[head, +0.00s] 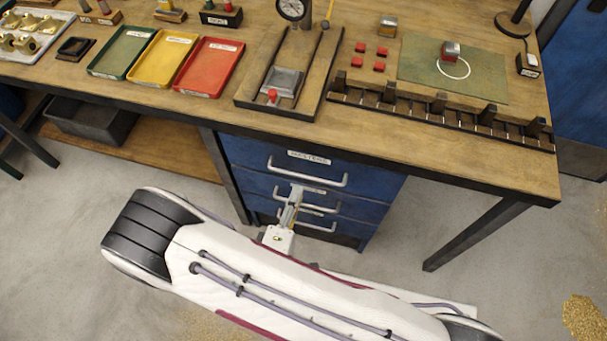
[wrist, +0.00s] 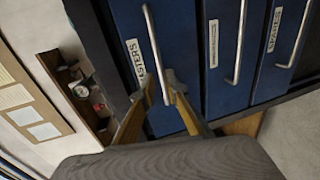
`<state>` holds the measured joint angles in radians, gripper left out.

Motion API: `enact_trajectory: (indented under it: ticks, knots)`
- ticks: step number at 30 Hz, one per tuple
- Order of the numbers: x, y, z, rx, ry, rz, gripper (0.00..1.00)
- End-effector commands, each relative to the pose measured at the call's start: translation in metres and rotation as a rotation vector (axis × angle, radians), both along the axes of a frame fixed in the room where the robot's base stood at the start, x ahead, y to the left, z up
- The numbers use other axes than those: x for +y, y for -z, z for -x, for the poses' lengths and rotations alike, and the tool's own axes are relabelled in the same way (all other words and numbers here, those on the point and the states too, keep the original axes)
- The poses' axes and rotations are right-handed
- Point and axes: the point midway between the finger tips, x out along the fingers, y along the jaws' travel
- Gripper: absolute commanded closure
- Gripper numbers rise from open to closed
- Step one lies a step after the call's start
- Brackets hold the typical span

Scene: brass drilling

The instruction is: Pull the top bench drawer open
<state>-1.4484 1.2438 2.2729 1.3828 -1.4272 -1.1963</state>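The top bench drawer (head: 258,155) is blue, with a white label and a pale bar handle (head: 325,181). Its front looks flush with the drawers below it, so it appears shut. My gripper (head: 297,190) is in front of the drawer stack, near this handle. In the wrist view the top drawer's front (wrist: 178,40) lies at the left of the stack, and its handle (wrist: 150,38) runs down between the two fingertips. My gripper (wrist: 162,84) is open, with one finger on each side of the bar. Finger contact with the bar is not clear.
Lower drawers with similar handles (head: 325,210) sit just below. The wooden bench top (head: 210,105) overhangs the stack and carries trays, a gauge stand and small blocks. A bench leg (head: 465,240) stands to the right.

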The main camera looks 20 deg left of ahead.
Motion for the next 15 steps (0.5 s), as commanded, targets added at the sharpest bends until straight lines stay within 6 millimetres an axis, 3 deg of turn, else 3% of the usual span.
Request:
enact_trajectory:
  ticks: [15]
  knots:
    - [-0.001,0.006,-0.029,0.0,0.003,0.0,0.86]
